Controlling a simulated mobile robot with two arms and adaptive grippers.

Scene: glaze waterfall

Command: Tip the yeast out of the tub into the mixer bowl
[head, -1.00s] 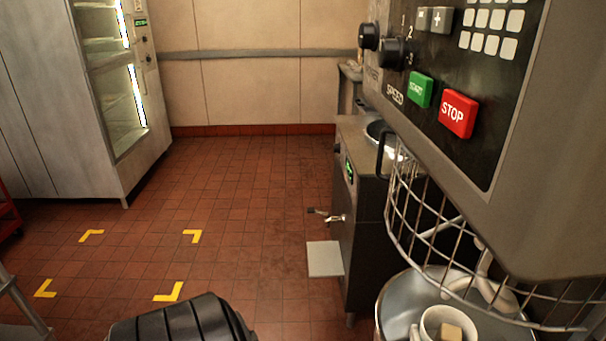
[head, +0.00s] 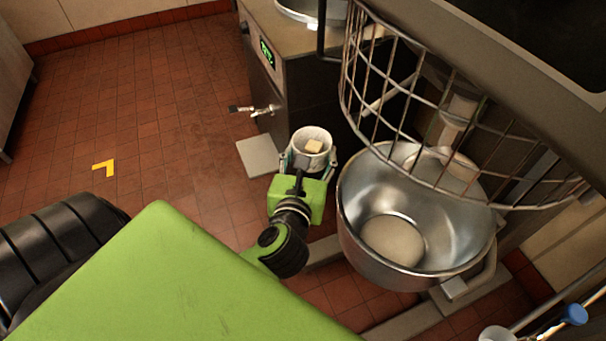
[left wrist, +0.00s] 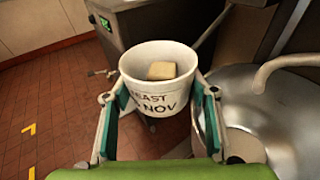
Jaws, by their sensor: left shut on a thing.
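The white tub (head: 312,134), marked YEAST and NOV in the left wrist view (left wrist: 155,102), is upright with a beige block of yeast (head: 314,146) inside. The yeast also shows in the left wrist view (left wrist: 162,70). My left gripper (head: 311,165) is shut on the tub, one finger on each side. In the head view the tub is just left of the steel mixer bowl (head: 362,200), outside its rim. Pale material (head: 393,240) lies in the bowl's bottom. The bowl is at the right in the left wrist view (left wrist: 290,100). My right gripper is not in view.
A wire guard (head: 385,95) hangs over the back of the bowl, leaving the bowl's front left open from above. A dark metal cabinet with a tap (head: 265,110) stands behind the tub. Tiled floor at the left is clear apart from a yellow mark (head: 104,167).

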